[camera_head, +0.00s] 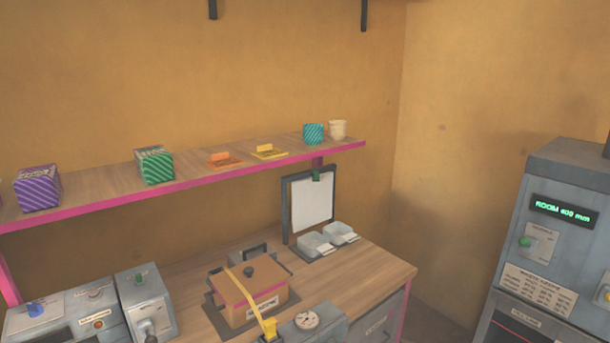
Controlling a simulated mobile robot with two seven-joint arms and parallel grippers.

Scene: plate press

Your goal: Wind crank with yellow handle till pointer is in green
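A yellow handle (269,328) stands at the bottom of the head view, in front of a box-shaped press and left of a grey unit. A long yellow bar or strap (245,292) runs from it up across the box; I cannot tell whether they are one piece. The grey unit (328,323) carries a round white dial (306,319). The dial is too small to read its pointer or any green zone. The crank's lower part is cut off by the picture edge. Neither of my grippers shows.
The brown press box (262,310) with a black knob sits on the wooden bench (370,268). Grey machines (145,302) stand at left and a tall grey cabinet (545,240) at right. Clear trays (318,244) and a clipboard (312,203) are behind. A shelf (190,175) holds small boxes.

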